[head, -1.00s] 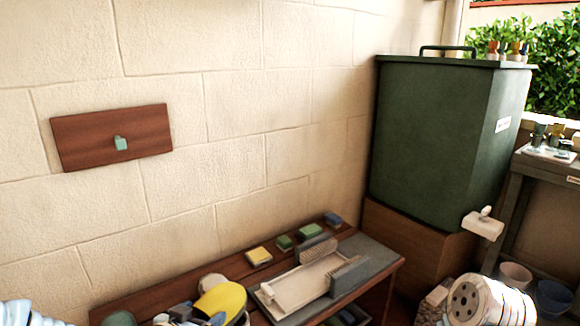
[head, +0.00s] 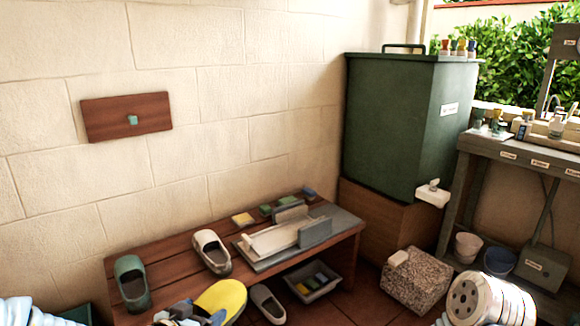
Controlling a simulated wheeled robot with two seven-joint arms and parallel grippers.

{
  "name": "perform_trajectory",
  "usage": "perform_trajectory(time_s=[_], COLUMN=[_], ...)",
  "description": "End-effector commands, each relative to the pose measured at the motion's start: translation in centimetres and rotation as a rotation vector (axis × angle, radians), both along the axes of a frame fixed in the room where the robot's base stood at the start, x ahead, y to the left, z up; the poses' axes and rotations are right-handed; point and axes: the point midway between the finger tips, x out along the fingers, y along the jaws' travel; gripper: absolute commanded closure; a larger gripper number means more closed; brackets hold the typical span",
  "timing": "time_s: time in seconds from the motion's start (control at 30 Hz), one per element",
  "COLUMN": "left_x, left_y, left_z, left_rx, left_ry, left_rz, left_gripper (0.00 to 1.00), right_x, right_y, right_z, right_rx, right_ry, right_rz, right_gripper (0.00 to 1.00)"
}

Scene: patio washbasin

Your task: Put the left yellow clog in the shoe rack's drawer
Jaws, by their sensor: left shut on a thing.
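My left gripper (head: 196,313) is at the bottom edge of the head view, shut on the yellow clog (head: 226,296). The clog is in front of the wooden rack's (head: 170,258) near edge, and its lower part is cut off by the frame. A green clog (head: 132,284) and a cream clog (head: 211,252) rest on the rack top. My right gripper is out of view; only my right arm shows.
A grey clog (head: 268,304) is right of the yellow one, low down. A green tank (head: 400,125) stands behind, with a stone block (head: 416,281) in front. Buckets (head: 500,262) stand further right.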

Motion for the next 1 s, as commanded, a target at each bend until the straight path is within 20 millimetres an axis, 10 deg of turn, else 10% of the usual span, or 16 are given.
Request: perform_trajectory(time_s=[1.0], left_x=[2.1], left_y=[-0.1], left_z=[-10.3], left_rx=[0.004], left_ry=[-0.003], left_rz=[0.297], left_gripper=[0.5], right_x=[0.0], right_y=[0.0], right_z=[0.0], right_rx=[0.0], right_ry=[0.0], right_rz=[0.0], right_gripper=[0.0])
